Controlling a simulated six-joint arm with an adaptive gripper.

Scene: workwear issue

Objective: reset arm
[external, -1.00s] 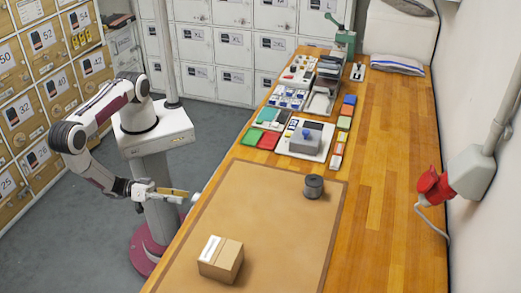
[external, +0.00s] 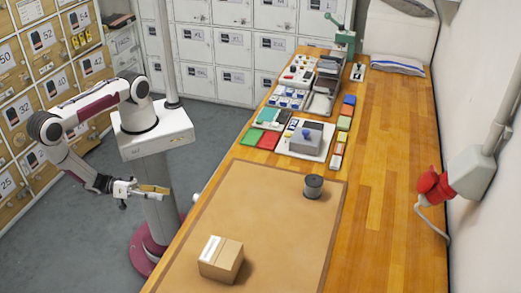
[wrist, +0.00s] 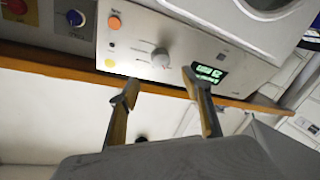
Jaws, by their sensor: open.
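My gripper (external: 152,190) hangs in the air to the left of the workbench, below my arm's base, with its fingers pointing right toward the bench edge. In the wrist view my gripper (wrist: 160,86) shows two fingers spread apart with nothing between them. My arm is folded out to the left and down.
The wooden workbench (external: 390,190) carries a brown mat (external: 270,215), a cardboard box (external: 221,259), a dark spool (external: 313,187) and several trays farther back. Lockers line the left and back. A panel with a knob (wrist: 160,57) and green display (wrist: 209,73) lies beyond my fingers.

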